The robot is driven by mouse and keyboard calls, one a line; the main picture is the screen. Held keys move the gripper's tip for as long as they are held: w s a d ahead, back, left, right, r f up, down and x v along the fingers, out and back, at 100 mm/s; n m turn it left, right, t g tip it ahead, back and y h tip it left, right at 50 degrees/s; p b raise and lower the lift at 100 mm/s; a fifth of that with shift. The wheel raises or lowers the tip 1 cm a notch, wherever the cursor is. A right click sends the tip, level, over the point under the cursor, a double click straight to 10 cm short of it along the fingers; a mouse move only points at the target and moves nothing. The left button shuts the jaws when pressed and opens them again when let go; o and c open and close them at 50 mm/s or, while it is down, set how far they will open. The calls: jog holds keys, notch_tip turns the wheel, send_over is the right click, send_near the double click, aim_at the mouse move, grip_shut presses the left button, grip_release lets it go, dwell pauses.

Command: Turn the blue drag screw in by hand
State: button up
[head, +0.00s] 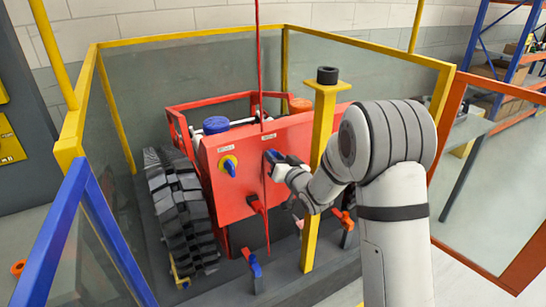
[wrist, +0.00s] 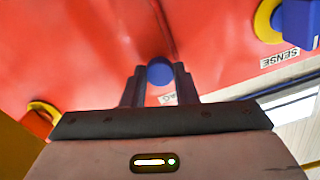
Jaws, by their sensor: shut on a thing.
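The blue drag screw (wrist: 160,72) sticks out of the red front panel of the tracked carrier. Its round blue head sits between the two dark fingers of my gripper (wrist: 158,76) in the wrist view, and the fingers are shut on it. In the head view my gripper (head: 284,163) reaches the panel from the right, and only a bit of blue (head: 272,156) shows beside it. A small white label by the screw is partly covered by a finger.
A blue knob on a yellow disc (head: 229,165), labelled SENSE, is left of my gripper. A red handle (head: 257,207) is below. A yellow post (head: 322,135) with a black cap stands close to my arm. Glass-panelled barriers surround the carrier. A black track (head: 180,210) is at left.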

jog(key=shift+m, duration=2.9)
jog(key=shift+f+m+p, duration=0.1)
jog(key=shift+m+p, duration=1.05)
jog(key=shift+m, duration=3.65)
